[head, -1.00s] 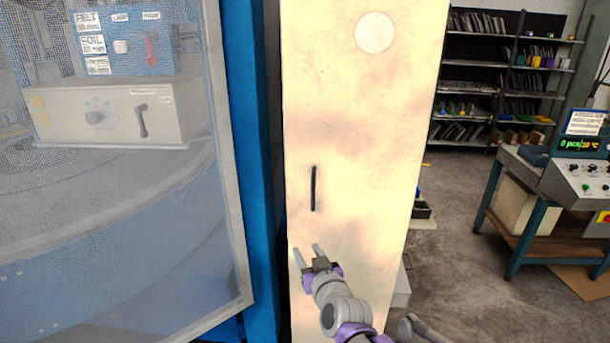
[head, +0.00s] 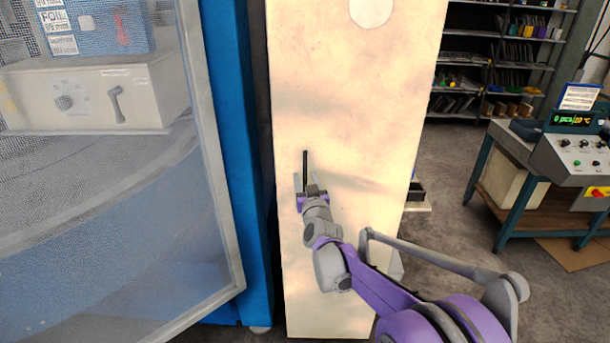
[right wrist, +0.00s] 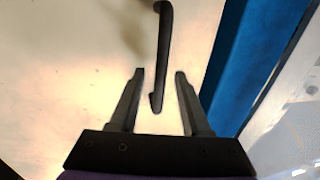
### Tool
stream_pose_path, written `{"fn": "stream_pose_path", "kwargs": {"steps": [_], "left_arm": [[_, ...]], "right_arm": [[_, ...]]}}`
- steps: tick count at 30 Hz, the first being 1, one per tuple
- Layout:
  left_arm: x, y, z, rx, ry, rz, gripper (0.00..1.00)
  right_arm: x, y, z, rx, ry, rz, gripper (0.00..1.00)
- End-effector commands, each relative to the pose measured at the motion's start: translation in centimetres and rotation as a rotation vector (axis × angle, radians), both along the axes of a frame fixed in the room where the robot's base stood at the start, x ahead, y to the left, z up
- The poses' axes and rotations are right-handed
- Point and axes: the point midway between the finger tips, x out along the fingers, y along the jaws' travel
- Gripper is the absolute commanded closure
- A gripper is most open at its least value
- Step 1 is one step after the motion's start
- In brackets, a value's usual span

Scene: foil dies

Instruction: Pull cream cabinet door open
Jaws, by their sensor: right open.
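The cream cabinet door (head: 352,100) stands upright in the middle of the head view and looks shut. Its dark vertical bar handle (head: 305,162) is near the door's left edge. My right gripper (head: 305,181) is open at the lower part of the handle. In the right wrist view the handle (right wrist: 163,45) runs down between the two open fingers (right wrist: 160,75), its lower end between them. The fingers straddle it with a gap on each side; I cannot tell how deep it sits. My left gripper is not in view.
A blue frame (head: 229,150) and a large glazed panel (head: 110,220) stand close to the left of the cabinet. At the right are a control bench (head: 545,165) and shelves (head: 495,60) with open floor before them.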

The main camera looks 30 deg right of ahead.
Motion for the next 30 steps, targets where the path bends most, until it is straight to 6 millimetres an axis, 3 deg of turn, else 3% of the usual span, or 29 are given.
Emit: {"fn": "stream_pose_path", "kwargs": {"steps": [4, 13, 21, 30], "left_arm": [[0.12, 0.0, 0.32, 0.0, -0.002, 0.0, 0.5], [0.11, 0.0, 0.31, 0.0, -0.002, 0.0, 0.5], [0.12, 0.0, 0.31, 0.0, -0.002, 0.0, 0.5], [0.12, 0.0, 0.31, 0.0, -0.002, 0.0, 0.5]], "right_arm": [[1.02, -0.39, 0.03, 0.0, 0.0, 0.0, 0.53], [1.19, -0.44, -0.06, 0.001, 0.0, 0.0, 0.53], [1.18, -0.42, -0.05, 0.0, 0.0, 0.0, 1.0], [1.18, -0.42, -0.04, 0.0, 0.0, 0.0, 1.0]]}}
